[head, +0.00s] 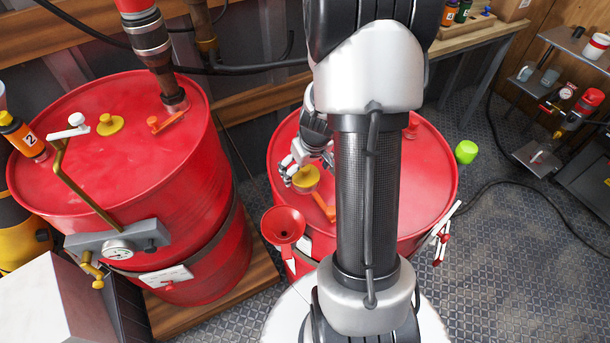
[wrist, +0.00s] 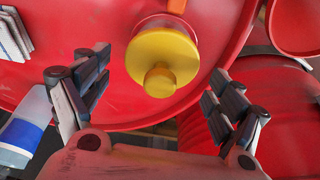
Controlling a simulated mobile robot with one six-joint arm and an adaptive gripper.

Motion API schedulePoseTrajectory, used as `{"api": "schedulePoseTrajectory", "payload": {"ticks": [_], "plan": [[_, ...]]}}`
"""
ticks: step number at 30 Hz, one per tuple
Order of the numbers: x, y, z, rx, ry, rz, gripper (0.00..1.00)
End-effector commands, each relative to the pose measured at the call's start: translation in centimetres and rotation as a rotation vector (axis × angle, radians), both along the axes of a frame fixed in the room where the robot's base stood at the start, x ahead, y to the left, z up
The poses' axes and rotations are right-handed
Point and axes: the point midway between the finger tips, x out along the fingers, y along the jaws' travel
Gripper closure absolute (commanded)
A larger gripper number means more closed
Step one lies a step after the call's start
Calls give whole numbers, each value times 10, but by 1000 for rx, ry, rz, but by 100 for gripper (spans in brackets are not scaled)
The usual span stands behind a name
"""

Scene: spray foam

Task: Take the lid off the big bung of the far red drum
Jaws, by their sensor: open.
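Two red drums show in the head view, a left drum (head: 90,95) and a right drum (head: 425,165). A round yellow lid (head: 306,178) sits on the right drum's top, beside an orange lever. In the wrist view the yellow lid (wrist: 160,58) has a raised knob. My gripper (head: 305,158) is open above this lid, partly hidden by my arm. In the wrist view my gripper (wrist: 160,72) has one finger on each side of the lid, with visible gaps. The left drum has its own yellow lid (head: 110,124).
A red funnel (head: 284,226) is at the right drum's near left edge. A pump pipe (head: 150,45) stands in the left drum, and a gauge bracket (head: 118,247) hangs on its near side. A green object (head: 466,152) is right of the right drum.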

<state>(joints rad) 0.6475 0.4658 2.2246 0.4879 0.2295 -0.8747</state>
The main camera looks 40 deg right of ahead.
Motion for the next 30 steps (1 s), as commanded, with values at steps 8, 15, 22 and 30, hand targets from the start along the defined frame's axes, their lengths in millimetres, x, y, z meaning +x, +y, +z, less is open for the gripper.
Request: {"api": "schedulePoseTrajectory", "payload": {"ticks": [8,15,22,30], "plan": [[0,0,2,-1,-1,0,23],[0,0,2,-1,-1,0,39],[0,0,2,-1,-1,1,54],[0,0,2,-1,-1,1,58]]}}
